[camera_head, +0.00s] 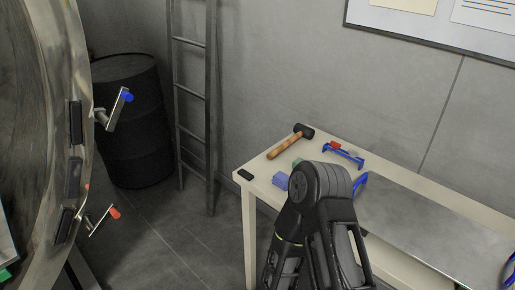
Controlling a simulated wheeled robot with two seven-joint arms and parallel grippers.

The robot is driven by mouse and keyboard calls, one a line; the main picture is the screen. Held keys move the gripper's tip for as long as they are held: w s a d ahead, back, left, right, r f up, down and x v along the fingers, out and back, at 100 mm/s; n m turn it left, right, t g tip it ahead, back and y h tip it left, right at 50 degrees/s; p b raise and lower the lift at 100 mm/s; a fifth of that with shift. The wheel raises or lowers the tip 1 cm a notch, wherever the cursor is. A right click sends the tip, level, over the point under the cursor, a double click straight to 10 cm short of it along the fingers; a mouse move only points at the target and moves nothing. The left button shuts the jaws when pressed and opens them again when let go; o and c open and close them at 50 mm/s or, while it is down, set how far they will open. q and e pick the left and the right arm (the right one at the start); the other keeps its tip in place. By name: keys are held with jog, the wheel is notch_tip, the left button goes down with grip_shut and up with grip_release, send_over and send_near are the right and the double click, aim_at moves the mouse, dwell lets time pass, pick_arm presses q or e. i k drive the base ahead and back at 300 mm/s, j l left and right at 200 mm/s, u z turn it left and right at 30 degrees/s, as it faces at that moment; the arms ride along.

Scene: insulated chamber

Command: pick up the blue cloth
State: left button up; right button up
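A small blue folded piece (281,181), which looks like the blue cloth, lies on the table (262,168) near its front left edge. It is just left of one of my arms, which rises from the bottom of the view, bends at a rounded joint and hides part of the table. I cannot tell for sure which arm this is. No gripper fingertips can be made out, and nothing is seen touching the cloth.
A black-headed mallet (284,147), a blue-framed tool (343,153), a small green piece (297,163) and a black item (245,175) lie on the table. A ladder (194,95) and dark barrel (132,120) stand behind. A round metal hatch (55,60) with handles is left. Floor between is clear.

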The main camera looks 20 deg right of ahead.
aim_at(280, 179)
jog(key=z, duration=1.1)
jog(key=u, duration=0.25)
